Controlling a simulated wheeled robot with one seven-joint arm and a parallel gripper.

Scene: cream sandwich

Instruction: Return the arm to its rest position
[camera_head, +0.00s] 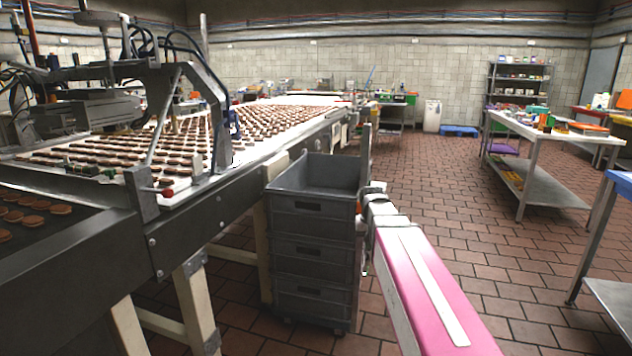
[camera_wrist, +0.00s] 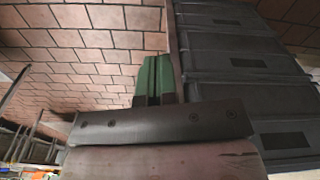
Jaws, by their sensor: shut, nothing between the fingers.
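My arm (camera_head: 428,285), pink and white, reaches from the bottom right of the head view toward the stack of grey crates. Its wrist end is beside the right side of the stack. In the wrist view, my gripper (camera_wrist: 156,75) shows its green fingers close together, shut with nothing between them. The grey crates (camera_wrist: 255,75) fill the right of that view, close beside the fingers. I cannot tell whether they touch. The fingers are hard to make out in the head view.
The stacked grey crates (camera_head: 312,255) stand beside the conveyor (camera_head: 140,205), which carries rows of round brown biscuits. The top crate is open. A metal table (camera_head: 535,130) with items stands at the right. Open brick-red tiled floor (camera_head: 470,210) lies between.

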